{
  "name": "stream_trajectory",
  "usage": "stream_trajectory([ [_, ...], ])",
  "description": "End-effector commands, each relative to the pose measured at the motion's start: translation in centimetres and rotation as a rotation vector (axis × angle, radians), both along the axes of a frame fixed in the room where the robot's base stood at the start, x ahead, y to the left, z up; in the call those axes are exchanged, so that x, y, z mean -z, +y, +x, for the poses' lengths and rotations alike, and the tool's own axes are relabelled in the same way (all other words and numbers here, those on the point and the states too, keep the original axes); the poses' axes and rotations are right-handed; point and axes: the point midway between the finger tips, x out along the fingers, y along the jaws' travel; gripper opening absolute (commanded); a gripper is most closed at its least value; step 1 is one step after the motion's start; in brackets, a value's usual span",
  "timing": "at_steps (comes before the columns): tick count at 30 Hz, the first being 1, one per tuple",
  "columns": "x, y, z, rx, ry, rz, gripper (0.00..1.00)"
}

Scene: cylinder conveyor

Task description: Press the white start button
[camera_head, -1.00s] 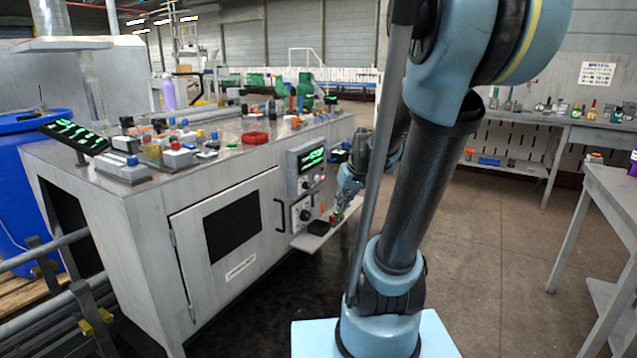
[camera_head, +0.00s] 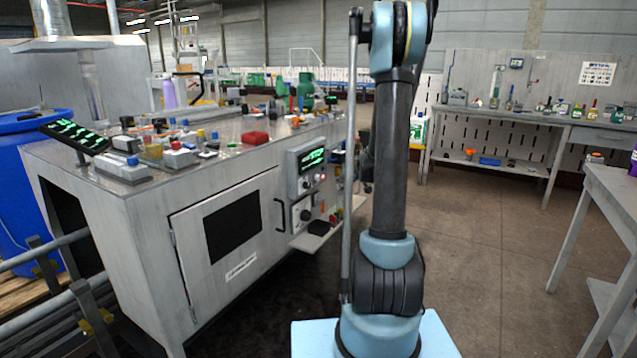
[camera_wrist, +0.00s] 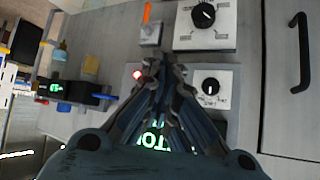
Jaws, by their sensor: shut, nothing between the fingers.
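The control panel (camera_head: 309,168) is on the right end of the metal machine, with a green-lit display. In the wrist view, part of its green display text (camera_wrist: 155,140) shows behind my gripper. My gripper (camera_wrist: 168,66) is shut and empty, its fingertips in front of the panel between a small red-lit button (camera_wrist: 138,73) and a black knob (camera_wrist: 210,87). I cannot make out a white start button; the fingers cover part of the panel. Contact with the panel cannot be told. In the head view my gripper is hidden behind my arm.
A second black knob (camera_wrist: 205,14) and an orange lever (camera_wrist: 147,12) are near the fingertips. A door handle (camera_wrist: 302,60) stands out at the right. A small shelf (camera_head: 315,238) juts out below the panel. Open floor (camera_head: 480,240) lies right of my arm.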

Motion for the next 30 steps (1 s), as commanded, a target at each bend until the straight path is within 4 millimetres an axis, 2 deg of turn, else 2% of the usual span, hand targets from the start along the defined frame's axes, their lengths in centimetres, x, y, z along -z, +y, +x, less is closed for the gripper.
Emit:
stream_trajectory([
  [3, 1.6, -1.0, 2.4, -0.001, -0.042, -0.001, 0.0],
  [9, 3.2, -2.1, 4.6, -0.001, -0.087, -0.005, 0.0],
  [23, 3.5, -2.2, 5.1, -0.001, -0.1, -0.007, 0.0],
  [30, 3.6, -1.2, 5.7, -0.004, -0.1, -0.007, 0.0],
])
